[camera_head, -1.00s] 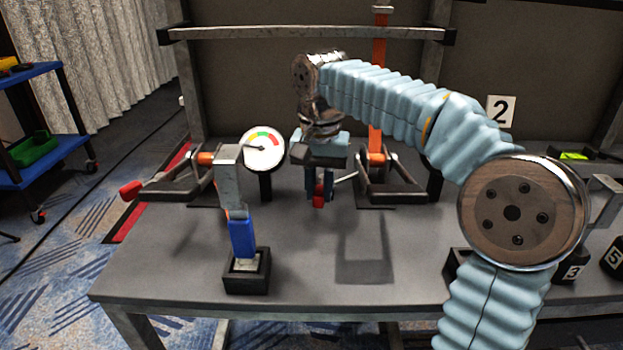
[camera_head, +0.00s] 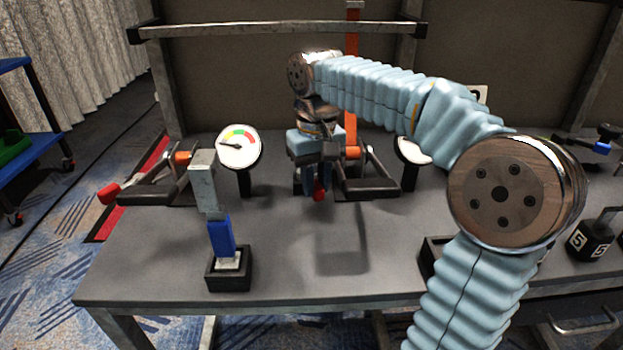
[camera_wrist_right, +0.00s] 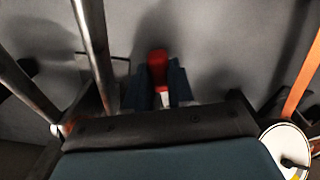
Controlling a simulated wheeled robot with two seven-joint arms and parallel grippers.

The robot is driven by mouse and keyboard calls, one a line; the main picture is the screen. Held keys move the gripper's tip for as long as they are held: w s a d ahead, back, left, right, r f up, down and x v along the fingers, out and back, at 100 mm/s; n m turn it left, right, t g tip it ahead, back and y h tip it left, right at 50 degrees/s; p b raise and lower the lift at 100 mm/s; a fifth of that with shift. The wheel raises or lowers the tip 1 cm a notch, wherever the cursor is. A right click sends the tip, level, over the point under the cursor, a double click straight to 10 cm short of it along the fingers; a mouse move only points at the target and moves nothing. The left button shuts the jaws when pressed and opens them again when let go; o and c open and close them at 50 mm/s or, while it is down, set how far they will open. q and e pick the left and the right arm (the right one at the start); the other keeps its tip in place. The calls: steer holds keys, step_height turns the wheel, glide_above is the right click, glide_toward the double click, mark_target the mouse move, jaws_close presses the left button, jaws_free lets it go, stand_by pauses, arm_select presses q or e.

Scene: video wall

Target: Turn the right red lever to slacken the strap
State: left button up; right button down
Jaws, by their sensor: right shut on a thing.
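The right red lever's red grip (camera_head: 319,190) is low between the fingers of my right gripper (camera_head: 313,186), which is shut on it. The red grip (camera_wrist_right: 157,62) also shows between the dark fingers in the right wrist view. The right tensioner (camera_head: 368,188), a dark metal frame, sits just right of the gripper. The orange strap (camera_head: 352,70) rises from behind it up past the top bar. My wrist and gripper hide the lever's arm. The left red lever (camera_head: 109,193) points out left from the left tensioner (camera_head: 160,195). My left gripper is not in view.
A left dial gauge (camera_head: 240,147) stands between the tensioners; a right one (camera_head: 413,150) is partly hidden by my arm. A grey post with a blue section (camera_head: 222,238) stands in a black socket at front left. Black numbered blocks (camera_head: 590,240) sit at right. The front middle is clear.

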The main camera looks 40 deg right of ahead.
steer(key=c, duration=1)
jaws_free()
steer(key=shift+o, duration=0.2)
